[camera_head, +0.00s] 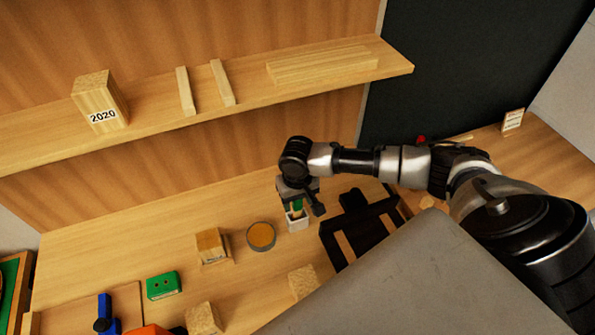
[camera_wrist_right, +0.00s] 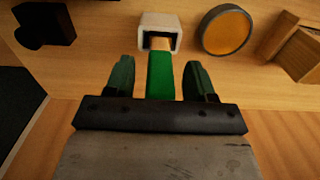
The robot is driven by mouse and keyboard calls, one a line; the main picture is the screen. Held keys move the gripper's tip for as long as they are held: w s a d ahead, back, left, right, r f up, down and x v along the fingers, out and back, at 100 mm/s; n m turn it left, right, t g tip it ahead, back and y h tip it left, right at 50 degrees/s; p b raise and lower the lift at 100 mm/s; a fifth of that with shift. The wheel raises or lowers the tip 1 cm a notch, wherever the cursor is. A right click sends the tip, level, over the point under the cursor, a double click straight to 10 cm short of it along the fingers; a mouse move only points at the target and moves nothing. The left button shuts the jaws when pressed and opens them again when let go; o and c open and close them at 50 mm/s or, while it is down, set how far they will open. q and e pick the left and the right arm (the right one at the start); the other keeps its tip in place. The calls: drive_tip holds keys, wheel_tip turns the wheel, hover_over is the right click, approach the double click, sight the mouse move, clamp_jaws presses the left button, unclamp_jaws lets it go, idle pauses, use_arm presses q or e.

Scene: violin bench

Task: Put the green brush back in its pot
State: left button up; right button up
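The green brush (camera_head: 296,205) is at the mouth of a small white square pot (camera_head: 297,223) in the head view. In the right wrist view the brush's green handle (camera_wrist_right: 160,75) points toward my gripper, and its pale wooden end reaches into the opening of the pot (camera_wrist_right: 158,22). Its far tip is hidden. My right gripper (camera_wrist_right: 160,78) is open, with one finger on each side of the handle and a visible gap on both sides. In the head view the right gripper (camera_head: 300,192) is just above the pot. My left gripper is not in view.
A round tin (camera_head: 261,236) and a wooden block (camera_head: 211,245) stand left of the pot. A dark rack (camera_head: 350,225) is close on its right. A shelf (camera_head: 150,122) with wood pieces runs behind. A green box (camera_head: 163,285) lies front left.

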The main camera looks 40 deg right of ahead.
wheel_tip(320, 180, up, 11)
drive_tip(key=shift+f+b, duration=0.1)
drive_tip(key=shift+b, duration=1.1)
drive_tip(key=shift+s, duration=0.1)
